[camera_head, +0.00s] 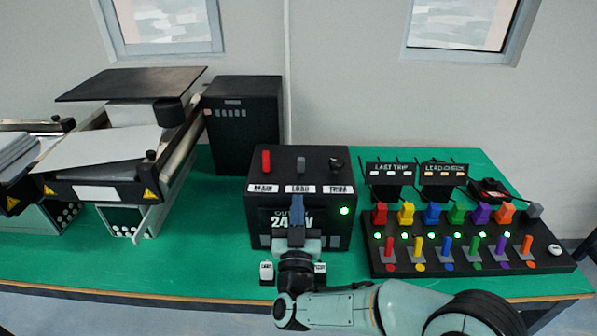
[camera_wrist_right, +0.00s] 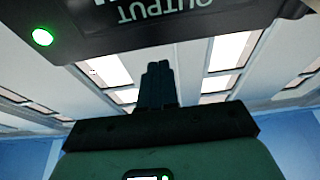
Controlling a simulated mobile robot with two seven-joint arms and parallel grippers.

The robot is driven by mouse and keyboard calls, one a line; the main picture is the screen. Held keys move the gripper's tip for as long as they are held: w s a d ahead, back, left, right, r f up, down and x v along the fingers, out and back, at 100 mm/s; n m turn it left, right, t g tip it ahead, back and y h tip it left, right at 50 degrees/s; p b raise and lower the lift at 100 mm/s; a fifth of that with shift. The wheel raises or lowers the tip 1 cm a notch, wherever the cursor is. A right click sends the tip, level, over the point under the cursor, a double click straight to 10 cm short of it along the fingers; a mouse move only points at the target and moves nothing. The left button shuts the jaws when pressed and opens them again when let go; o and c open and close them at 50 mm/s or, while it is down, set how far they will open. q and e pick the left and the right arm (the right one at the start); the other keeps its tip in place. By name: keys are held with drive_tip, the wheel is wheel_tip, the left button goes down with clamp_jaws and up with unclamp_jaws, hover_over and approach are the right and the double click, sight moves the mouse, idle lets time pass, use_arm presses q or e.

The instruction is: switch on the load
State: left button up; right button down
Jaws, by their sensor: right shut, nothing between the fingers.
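The black power supply box (camera_head: 258,222) stands on the green bench in the head view. Its top carries a red MAIN lever (camera_head: 266,160), a small grey LOAD lever (camera_head: 300,164) and a black TRIM knob (camera_head: 336,163), with white labels in front. The front display is partly hidden by my right gripper and a green lamp (camera_head: 344,211) glows beside it. My right gripper (camera_head: 297,203) is shut and empty, below the LOAD label in front of the box. In the right wrist view its fingers (camera_wrist_right: 158,75) point up near the box front (camera_wrist_right: 220,35). Contact cannot be told.
A black switch panel (camera_head: 470,262) with several coloured levers and green lamps stands to the right. Two small display signs (camera_head: 390,172) are behind it. Conveyors (camera_head: 110,170) and a tall black box (camera_head: 243,125) stand to the left. Green bench (camera_head: 205,255) is bare at front left.

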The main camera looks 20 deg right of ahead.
sight(299, 162)
drive_tip(key=p+x, duration=0.1)
drive_tip(key=x, duration=0.8)
